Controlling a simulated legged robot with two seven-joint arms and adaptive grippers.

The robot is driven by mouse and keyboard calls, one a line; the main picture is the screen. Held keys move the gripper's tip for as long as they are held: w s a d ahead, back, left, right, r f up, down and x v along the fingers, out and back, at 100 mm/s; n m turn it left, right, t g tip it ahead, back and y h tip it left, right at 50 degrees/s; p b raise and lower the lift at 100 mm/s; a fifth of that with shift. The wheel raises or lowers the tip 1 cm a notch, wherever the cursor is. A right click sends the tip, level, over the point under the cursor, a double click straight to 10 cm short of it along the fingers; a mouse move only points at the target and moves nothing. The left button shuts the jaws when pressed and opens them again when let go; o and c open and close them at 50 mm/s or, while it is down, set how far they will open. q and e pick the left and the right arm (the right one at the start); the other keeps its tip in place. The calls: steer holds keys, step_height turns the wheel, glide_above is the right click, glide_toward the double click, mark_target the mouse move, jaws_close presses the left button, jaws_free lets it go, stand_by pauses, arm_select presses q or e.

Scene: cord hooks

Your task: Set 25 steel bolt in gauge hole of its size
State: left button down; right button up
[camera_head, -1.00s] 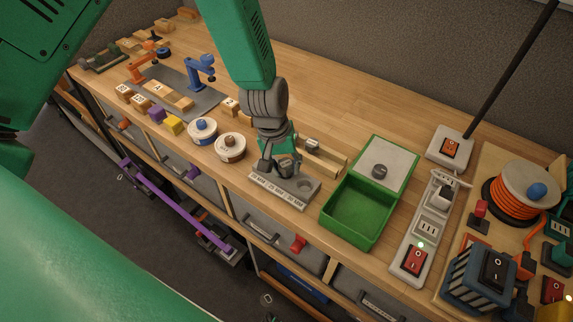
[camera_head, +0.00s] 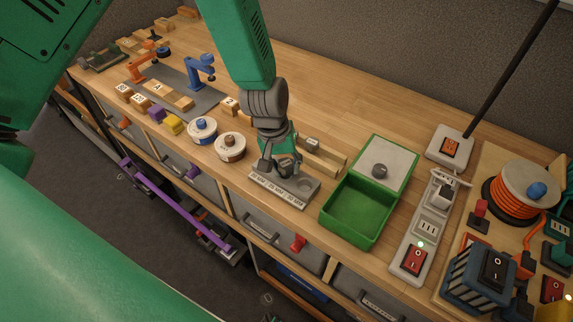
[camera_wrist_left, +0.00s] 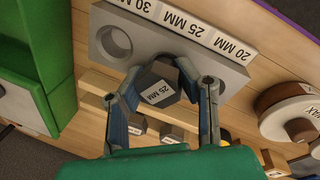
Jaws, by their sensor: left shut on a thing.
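The 25 steel bolt (camera_wrist_left: 160,88) is a dark grey hex-headed piece with a white "25 MM" label. My left gripper (camera_head: 279,168) is shut on it, with one finger on each side in the left wrist view. The grey gauge block (camera_head: 286,193) lies near the bench's front edge, labelled 20, 25 and 30 MM. The bolt is over the gauge's middle part, by the 25 MM label. The 30 MM hole (camera_wrist_left: 115,41) is open and empty. The bolt's lower end and the 25 hole are largely hidden, so I cannot tell whether it is inside. My right gripper is not visible.
A green open box (camera_head: 358,211) stands right of the gauge. A wooden rack (camera_head: 322,165) with other labelled bolts (camera_wrist_left: 171,133) lies behind it. Two round spools (camera_head: 230,147) stand to the left. A power strip (camera_head: 425,225) is further right.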

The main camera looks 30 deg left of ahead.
arm_select(q)
steer(key=shift+r, duration=0.1)
steer(key=c, duration=0.8)
jaws_free()
steer(key=shift+r, duration=3.5)
